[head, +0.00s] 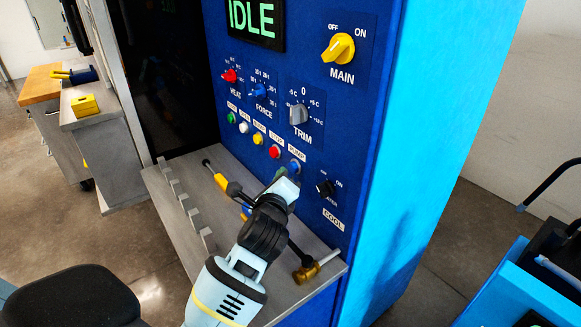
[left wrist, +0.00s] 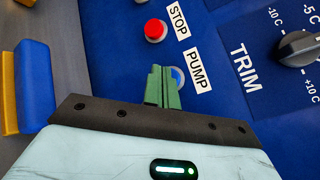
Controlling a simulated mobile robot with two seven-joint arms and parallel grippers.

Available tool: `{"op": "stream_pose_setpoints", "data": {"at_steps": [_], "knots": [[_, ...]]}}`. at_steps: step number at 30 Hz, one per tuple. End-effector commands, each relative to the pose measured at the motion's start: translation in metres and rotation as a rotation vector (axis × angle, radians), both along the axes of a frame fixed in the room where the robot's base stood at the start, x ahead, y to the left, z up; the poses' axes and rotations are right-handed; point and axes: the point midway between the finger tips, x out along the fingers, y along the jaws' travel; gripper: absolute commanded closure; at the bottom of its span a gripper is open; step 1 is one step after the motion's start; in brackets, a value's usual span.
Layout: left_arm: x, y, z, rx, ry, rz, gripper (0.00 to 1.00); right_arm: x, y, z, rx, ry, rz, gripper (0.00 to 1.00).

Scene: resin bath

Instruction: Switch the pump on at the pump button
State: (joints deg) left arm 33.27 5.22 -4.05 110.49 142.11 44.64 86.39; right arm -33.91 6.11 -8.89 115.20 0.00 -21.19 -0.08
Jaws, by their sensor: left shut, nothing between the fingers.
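The pump button (head: 294,166) is a blue round button on the blue control panel, under the label PUMP. In the left wrist view the pump button (left wrist: 178,76) shows partly, its left part hidden behind my fingers. My left gripper (head: 287,180) is shut and empty, its fingertips at the button; I cannot tell whether they touch it. In the left wrist view my left gripper's green fingers (left wrist: 163,72) are together, pointing at the panel. The display (head: 252,18) reads IDLE. My right gripper is not in view.
The red stop button (head: 275,151) is just left of the pump button. The trim knob (head: 299,114) is above it, and the black cool switch (head: 325,188) is to its right. A grey shelf (head: 160,185) with hand tools, including a hammer (head: 306,270), juts out below the panel.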

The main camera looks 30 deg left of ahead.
Motion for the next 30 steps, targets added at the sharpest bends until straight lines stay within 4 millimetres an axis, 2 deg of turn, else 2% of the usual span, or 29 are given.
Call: {"op": "stream_pose_setpoints", "data": {"at_steps": [13,30], "knots": [[-0.005,0.002,0.0,-0.001,0.0,0.001,1.0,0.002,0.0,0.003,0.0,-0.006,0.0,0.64],[-0.046,0.019,0.001,0.0,-0.002,0.0,1.0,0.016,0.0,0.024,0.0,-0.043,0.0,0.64]]}}
